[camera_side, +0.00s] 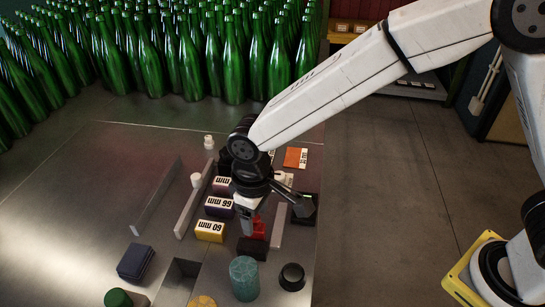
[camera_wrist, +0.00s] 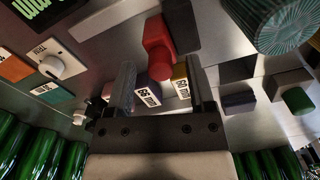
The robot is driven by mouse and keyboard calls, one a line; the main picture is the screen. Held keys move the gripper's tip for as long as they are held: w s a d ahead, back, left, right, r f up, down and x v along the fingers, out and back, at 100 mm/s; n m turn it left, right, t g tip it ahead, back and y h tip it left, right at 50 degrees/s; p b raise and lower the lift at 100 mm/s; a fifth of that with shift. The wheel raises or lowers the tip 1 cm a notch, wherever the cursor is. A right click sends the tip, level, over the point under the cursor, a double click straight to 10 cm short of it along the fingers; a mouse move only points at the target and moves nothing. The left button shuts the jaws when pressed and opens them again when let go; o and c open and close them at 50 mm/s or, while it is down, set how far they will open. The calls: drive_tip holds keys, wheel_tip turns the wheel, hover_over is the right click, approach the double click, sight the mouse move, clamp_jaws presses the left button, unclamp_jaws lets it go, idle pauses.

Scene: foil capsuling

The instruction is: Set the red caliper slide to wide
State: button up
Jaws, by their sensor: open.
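The red caliper slide (camera_side: 259,229) sits beside a dark block (camera_side: 252,248) on the metal table, partly hidden behind my gripper in the side view. In the wrist view the red slide (camera_wrist: 157,38) shows a rounded knob. My gripper (camera_wrist: 158,78) is open and empty, pointing down, its two fingers to either side of the slide's line in the wrist view. In the side view my gripper (camera_side: 246,222) is close to the slide; I cannot tell whether they touch. Labelled blocks stand nearby: a yellow one (camera_side: 209,239) and a dark purple one (camera_side: 217,213).
A teal cylinder (camera_side: 243,278), a black round knob (camera_side: 292,276) and a navy block (camera_side: 135,262) stand toward the front, by a rectangular opening (camera_side: 182,274). Long metal rails (camera_side: 158,197) lie to the left. Many green bottles (camera_side: 200,60) crowd the back. An orange card (camera_side: 295,158) lies behind.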

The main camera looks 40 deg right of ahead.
drive_tip(key=shift+f, duration=0.55)
clamp_jaws()
idle(1.1)
